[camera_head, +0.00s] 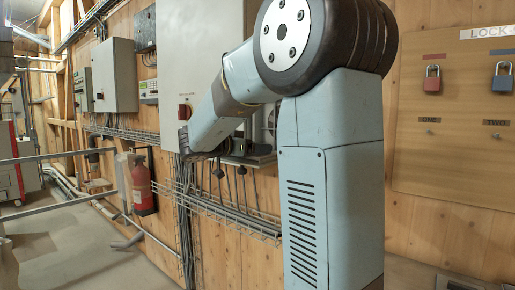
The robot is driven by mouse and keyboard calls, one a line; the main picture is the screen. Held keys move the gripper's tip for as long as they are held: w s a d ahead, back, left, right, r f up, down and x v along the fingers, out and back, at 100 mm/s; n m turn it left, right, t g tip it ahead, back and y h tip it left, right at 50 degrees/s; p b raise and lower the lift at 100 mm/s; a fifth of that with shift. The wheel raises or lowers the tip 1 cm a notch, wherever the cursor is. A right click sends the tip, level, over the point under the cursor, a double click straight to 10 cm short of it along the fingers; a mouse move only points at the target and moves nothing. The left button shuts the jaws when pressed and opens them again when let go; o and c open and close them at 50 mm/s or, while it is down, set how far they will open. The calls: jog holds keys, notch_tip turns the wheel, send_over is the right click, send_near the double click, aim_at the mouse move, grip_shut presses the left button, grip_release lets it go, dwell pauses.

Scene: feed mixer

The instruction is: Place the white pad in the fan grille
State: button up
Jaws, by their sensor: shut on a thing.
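My arm rises in front of the camera and bends down left toward the large grey cabinet (205,50). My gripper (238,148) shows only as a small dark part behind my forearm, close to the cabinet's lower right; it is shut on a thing. I cannot make out the white pad, which is hidden by my arm or too small to tell. A grey frame (262,157), perhaps part of the fan grille, shows beside my gripper. The rest of the grille is hidden behind my arm, and I cannot tell whether pad and grille touch.
A wire cable tray (230,217) runs along the wooden wall below the cabinet. A red fire extinguisher (143,187) hangs at left, near a metal rail (65,202). A lockout board (455,120) with two padlocks is at right. Floor at lower left is partly clear.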

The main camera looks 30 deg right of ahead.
jog(key=o, duration=1)
jog(key=v, duration=1.2)
jog(key=w+r+t, duration=0.1)
jog(key=t, duration=0.1)
jog(key=w+d+n+t+y, duration=0.1)
jog(key=t, duration=0.1)
jog(key=w+d+r+n+t, duration=0.1)
jog(key=t, duration=0.1)
jog(key=shift+w+r+y, duration=0.3)
jog(key=s+a+n+t+y, duration=0.5)
jog(key=a+n+t+y, duration=0.2)
jog(key=a+n+y, duration=0.7)
jog(key=s+d+f+g, duration=0.2)
jog(key=s+f+g, duration=0.1)
jog(key=s+f, duration=0.2)
jog(key=s+d+f+g, duration=0.2)
jog(key=s+f, duration=0.4)
jog(key=s, duration=0.4)
jog(key=s+d+f+g, duration=0.1)
jog(key=s+f+g, duration=0.4)
jog(key=s+f, duration=0.1)
jog(key=shift+s+d+f+y, duration=0.1)
jog(key=shift+s+d+y, duration=0.1)
jog(key=shift+s, duration=0.2)
jog(key=shift+s+d+f+y, duration=0.1)
jog(key=shift+s+d+f, duration=0.1)
jog(key=shift+s, duration=0.15)
